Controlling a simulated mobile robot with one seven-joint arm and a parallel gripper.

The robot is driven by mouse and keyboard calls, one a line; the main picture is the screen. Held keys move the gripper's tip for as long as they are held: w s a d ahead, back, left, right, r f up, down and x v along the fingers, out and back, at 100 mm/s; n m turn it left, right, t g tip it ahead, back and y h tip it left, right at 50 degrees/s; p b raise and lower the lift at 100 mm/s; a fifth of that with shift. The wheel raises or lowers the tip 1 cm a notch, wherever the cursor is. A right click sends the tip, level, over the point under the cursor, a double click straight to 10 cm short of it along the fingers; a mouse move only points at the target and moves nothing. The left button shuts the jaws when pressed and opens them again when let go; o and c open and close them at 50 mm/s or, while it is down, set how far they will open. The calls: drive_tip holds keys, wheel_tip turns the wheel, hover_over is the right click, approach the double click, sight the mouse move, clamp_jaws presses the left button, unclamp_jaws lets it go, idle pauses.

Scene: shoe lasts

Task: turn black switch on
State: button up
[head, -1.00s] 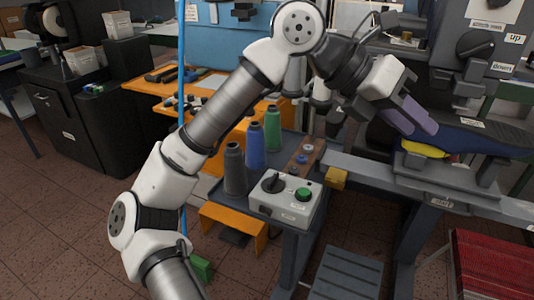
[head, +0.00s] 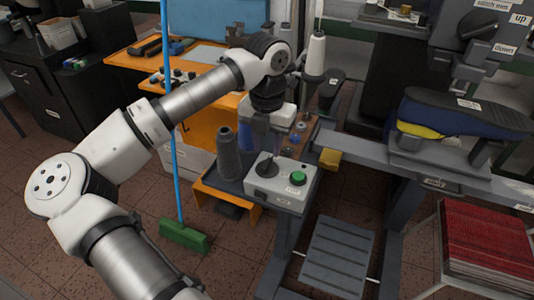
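The black switch (head: 267,168) is a round knob on the left of the top face of a grey control box (head: 279,190). A green button (head: 298,178) sits to its right on the same box. My gripper (head: 265,140) points down in the head view, just above and behind the knob in the picture. I see no contact with the knob, but the depth between them is hard to judge. Its fingers are small and dark here, and their gap cannot be made out. Nothing held shows.
A grey thread cone (head: 229,155) stands just left of the box. A yellow block (head: 329,158) and a grey bench rail lie to the right. A shoe (head: 465,112) rests on the bench at right. A green broom (head: 184,236) stands at left on the floor.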

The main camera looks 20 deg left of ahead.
sight(267, 162)
drive_tip(key=shift+f+p, duration=0.35)
drive_tip(key=shift+f, duration=2.05)
clamp_jaws()
